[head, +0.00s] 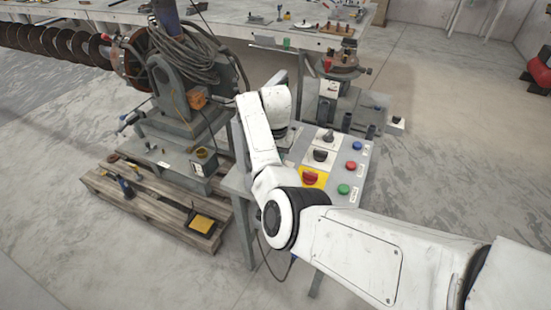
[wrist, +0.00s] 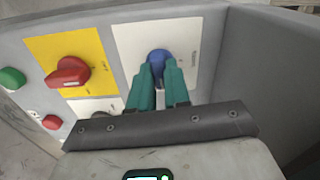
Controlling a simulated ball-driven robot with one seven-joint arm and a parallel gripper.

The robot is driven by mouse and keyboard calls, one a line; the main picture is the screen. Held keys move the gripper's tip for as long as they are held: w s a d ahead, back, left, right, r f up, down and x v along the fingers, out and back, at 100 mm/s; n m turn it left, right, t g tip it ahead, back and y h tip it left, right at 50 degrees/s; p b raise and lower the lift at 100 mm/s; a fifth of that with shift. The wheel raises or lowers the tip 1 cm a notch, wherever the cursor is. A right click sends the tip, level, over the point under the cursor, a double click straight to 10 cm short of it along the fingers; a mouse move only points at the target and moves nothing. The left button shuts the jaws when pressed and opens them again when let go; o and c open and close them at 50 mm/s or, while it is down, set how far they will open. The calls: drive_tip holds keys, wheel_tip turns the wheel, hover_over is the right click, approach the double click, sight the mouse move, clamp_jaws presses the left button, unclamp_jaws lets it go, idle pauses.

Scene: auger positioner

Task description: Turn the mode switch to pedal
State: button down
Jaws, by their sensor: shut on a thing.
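A blue knob (wrist: 159,58) sits on a white plate (wrist: 128,42) of the control panel in the wrist view. I take it for the mode switch, but the plate's markings are too small to read. My gripper (wrist: 158,72) has teal fingers, one on each side of the knob, and is shut on it. The fingers hide the knob's lower part, so its pointing direction is unclear. In the head view my arm reaches over the left side of the control panel (head: 345,185) and hides the gripper and this knob.
A red knob on a yellow plate (wrist: 88,45) is left of my gripper, with a green button (wrist: 11,78) and a red button (wrist: 52,122) farther left. A grey wall stands close on the right. A pallet (head: 150,215) with machinery stands left of the panel.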

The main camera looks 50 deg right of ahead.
drive_tip(key=shift+m, duration=0.7)
drive_tip(key=c, duration=1.1)
unclamp_jaws()
drive_tip(key=shift+r, duration=0.1)
wheel_tip(320, 180, up, 11)
drive_tip(key=shift+f+b, duration=0.15)
drive_tip(key=shift+b, duration=0.6)
drive_tip(key=shift+f, duration=0.15)
